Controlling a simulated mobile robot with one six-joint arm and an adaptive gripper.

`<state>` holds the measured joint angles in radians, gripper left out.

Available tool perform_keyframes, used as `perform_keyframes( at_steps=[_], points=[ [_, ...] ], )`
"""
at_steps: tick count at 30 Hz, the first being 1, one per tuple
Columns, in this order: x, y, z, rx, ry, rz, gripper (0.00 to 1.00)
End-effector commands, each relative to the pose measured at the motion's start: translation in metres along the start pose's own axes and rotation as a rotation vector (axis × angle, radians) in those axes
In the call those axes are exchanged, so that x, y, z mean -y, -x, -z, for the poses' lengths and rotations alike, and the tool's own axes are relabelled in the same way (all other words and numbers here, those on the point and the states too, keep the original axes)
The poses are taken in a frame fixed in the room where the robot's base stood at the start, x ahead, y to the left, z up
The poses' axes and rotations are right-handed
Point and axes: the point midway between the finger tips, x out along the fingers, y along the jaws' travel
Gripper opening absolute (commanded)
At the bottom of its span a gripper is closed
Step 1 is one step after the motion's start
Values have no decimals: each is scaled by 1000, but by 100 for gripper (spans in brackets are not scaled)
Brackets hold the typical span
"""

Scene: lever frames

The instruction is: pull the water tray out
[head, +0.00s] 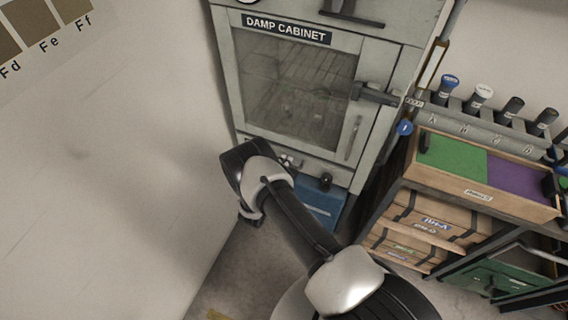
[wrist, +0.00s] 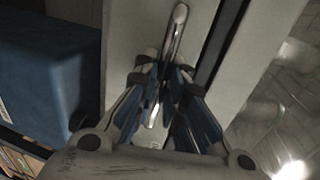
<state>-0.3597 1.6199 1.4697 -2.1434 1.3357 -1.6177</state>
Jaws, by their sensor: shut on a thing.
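The low pale front panel (head: 312,168), which I take to be the water tray's front, is below the glass door of the damp cabinet (head: 295,75). My arm covers its left part in the head view. The wrist view shows a pale panel (wrist: 125,30) with a slim metal bar handle (wrist: 179,22). My gripper (wrist: 163,85) is shut on this handle, with its fingers on either side of the bar. In the head view my wrist hides most of the gripper. I cannot tell whether the panel stands out from the cabinet.
A dark knob (head: 326,181) is right of my wrist. A shelf unit (head: 440,170) with bins and boxes stands at right.

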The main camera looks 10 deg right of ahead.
Motion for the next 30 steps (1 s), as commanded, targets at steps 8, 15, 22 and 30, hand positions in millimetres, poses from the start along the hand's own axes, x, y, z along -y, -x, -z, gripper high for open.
perform_keyframes(
  at_steps=[8, 15, 22, 30],
  points=[
    [0, 0, 0, 0, 0, 0, 0],
    [-4, 18, -1, 2, 2, -2, 0],
    [-15, 72, -2, 7, 5, -1, 0],
    [-30, 140, -2, 7, 4, 1, 0]
  ],
)
